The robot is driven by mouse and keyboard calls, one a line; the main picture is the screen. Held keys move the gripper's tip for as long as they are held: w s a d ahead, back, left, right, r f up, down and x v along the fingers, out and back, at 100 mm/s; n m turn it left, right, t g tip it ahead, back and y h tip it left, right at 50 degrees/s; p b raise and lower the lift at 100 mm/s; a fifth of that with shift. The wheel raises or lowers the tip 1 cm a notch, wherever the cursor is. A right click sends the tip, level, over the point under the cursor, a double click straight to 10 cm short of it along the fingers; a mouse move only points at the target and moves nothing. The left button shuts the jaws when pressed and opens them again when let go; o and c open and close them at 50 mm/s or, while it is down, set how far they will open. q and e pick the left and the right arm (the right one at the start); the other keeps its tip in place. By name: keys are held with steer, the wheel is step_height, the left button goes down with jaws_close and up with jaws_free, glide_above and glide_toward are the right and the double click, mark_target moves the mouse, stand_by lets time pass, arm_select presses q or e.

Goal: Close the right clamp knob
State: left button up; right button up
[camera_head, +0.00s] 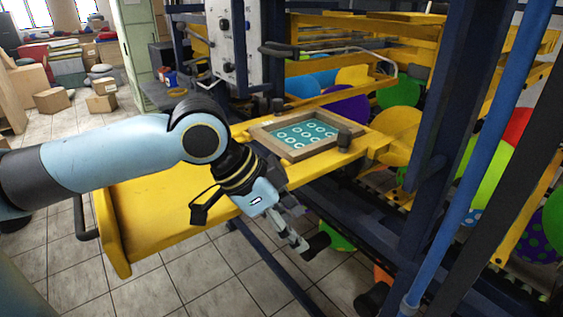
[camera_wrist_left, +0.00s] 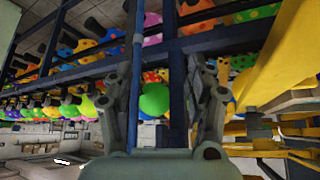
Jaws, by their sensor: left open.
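A dark clamp knob (camera_head: 345,137) stands at the right edge of the wooden-framed printing screen (camera_head: 262,138), which lies on the yellow machine table (camera_head: 150,215). Another dark knob (camera_head: 277,104) stands behind the screen's far left part. My left gripper (camera_head: 306,240) hangs past the table's front edge, below and left of the right knob, apart from it and pointing down to the right. In the left wrist view my left gripper (camera_wrist_left: 160,95) has its two fingers spread with nothing held between them. I cannot tell how far the knob is turned. My right gripper is in neither view.
A dark blue post (camera_head: 440,150) and a blue pole (camera_head: 480,160) rise at the right. Several coloured balloons (camera_head: 400,92) hang behind the table. A grey control box (camera_head: 233,40) stands behind the screen. Tiled floor (camera_head: 170,285) is open at the front left.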

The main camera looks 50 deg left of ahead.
arm_select(q)
steer(key=shift+s+d+f+n+y, duration=0.2)
steer(key=shift+s+d+f+n, duration=0.05)
steer(key=shift+s+f, duration=0.35)
steer(key=shift+s+d+f+n+y, duration=0.2)
steer(key=shift+s+f+n, duration=0.05)
steer(key=shift+s+f, duration=0.3)
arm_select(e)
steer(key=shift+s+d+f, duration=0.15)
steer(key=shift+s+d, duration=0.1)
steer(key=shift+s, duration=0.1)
